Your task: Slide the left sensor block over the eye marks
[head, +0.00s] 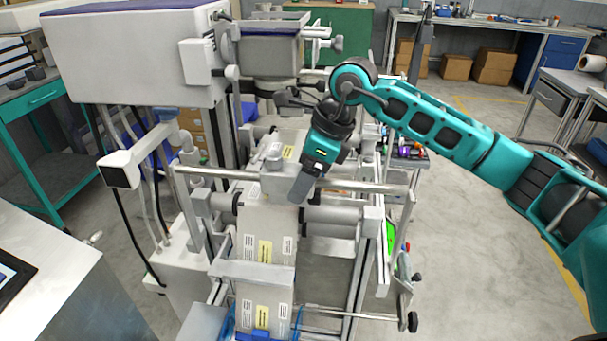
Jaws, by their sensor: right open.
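A grey sensor block (270,184) with a round knob on top sits on a horizontal rail (225,174) above the printed web (264,225). It is the only block I make out on this rail; whether it is the left one I cannot tell. My right gripper (302,190) points down at the block's right side, its fingers open. Whether they touch the block or straddle part of it is unclear. The web carries printed labels with yellow patches (265,251); small eye marks are too fine to make out. My left gripper is out of view.
The rail's right end (395,188) is free beyond my gripper. A white box (123,168) on an arm stands at the left of the machine. Rollers (335,220) and a cross plate (252,271) lie in front. Open floor (480,270) is at the right.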

